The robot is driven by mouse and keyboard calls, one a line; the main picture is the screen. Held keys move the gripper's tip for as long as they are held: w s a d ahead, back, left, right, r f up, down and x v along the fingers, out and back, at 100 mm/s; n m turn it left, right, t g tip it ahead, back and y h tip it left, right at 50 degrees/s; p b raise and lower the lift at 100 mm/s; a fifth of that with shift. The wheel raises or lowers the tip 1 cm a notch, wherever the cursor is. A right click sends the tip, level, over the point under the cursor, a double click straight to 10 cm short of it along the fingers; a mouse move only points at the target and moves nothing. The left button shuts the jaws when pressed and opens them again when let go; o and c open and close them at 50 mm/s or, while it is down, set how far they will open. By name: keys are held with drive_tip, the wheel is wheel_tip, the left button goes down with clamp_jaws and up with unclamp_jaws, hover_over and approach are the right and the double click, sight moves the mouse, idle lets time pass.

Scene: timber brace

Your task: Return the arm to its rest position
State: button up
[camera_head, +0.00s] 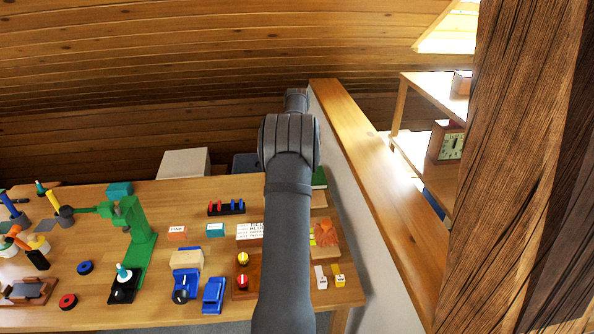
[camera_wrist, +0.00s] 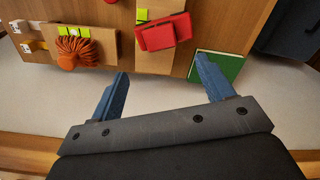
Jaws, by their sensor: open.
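My gripper shows in the wrist view (camera_wrist: 162,82) with two blue fingers spread wide and nothing between them. It is above the pale strip of ground or wall beside the wooden table edge. In the head view my grey arm reaches away over the right end of the table, and the fingers are hidden behind the arm.
The wooden table (camera_head: 190,195) holds a green stand (camera_head: 138,238), blue blocks (camera_head: 185,285) and several small items. A wooden ledge (camera_head: 375,180) runs right of my arm.

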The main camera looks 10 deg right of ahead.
drive_tip(key=shift+r, duration=0.35)
wheel_tip(320, 180, down, 12)
drive_tip(key=shift+r, duration=1.9)
